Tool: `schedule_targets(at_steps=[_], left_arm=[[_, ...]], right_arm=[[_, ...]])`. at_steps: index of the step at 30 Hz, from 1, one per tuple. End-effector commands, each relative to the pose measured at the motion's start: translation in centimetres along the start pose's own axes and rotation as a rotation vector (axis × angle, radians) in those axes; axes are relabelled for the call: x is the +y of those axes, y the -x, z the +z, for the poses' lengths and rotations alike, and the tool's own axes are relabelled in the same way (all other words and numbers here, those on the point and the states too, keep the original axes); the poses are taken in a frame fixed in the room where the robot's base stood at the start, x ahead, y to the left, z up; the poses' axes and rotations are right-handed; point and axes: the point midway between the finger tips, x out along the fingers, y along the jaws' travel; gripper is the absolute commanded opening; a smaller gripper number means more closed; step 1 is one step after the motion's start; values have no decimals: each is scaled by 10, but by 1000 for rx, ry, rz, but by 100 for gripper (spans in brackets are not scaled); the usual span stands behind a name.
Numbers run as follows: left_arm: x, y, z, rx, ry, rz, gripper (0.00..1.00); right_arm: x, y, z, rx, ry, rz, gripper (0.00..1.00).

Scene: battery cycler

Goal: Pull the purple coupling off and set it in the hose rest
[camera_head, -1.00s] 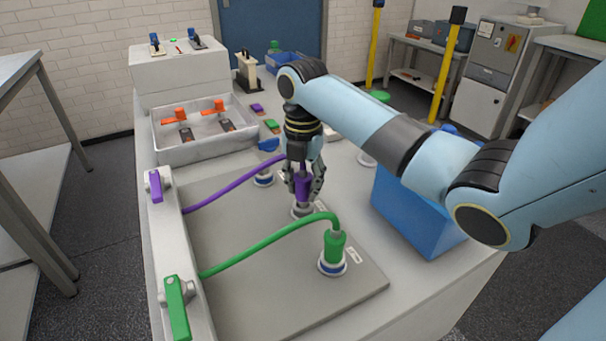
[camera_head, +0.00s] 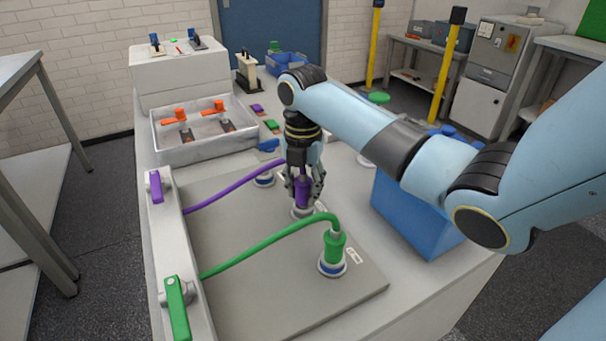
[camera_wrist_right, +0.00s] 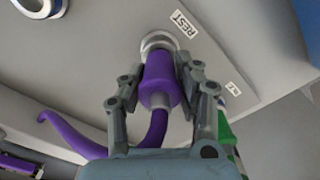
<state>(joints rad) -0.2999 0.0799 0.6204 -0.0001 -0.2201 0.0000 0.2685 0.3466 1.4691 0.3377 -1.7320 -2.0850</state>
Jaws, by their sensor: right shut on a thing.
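My right gripper (camera_head: 303,188) points down and is shut on the purple coupling (camera_head: 302,197). In the right wrist view the purple coupling (camera_wrist_right: 159,75) sits between the two fingers, with its end at the metal ring of the hose rest (camera_wrist_right: 158,41), beside a REST label. The hose rest (camera_head: 301,213) shows under the coupling in the head view. I cannot tell how deep the coupling sits. The purple hose (camera_head: 230,190) runs from it to a purple-handled valve (camera_head: 156,186) at the left. A blue-ringed port (camera_head: 263,180) behind it stands empty. My left gripper is not in view.
A green coupling (camera_head: 334,246) stands on another port in front, its green hose (camera_head: 265,240) arching close to the rest. A blue box (camera_head: 412,215) is at the right. A metal tray (camera_head: 205,150) stands behind. The grey plate (camera_head: 255,280) is clear in front.

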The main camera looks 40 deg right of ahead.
Motion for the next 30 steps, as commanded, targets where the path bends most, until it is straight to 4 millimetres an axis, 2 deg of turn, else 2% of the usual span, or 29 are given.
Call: schedule_targets(at_steps=[22,23,28,30], left_arm=[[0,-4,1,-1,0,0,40],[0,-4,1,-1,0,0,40],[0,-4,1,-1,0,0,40],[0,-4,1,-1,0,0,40]], right_arm=[[0,-10,0,1,0,0,0],[0,-10,0,1,0,0,34],[0,-10,0,0,0,0,56],[0,-10,0,0,0,0,58]])
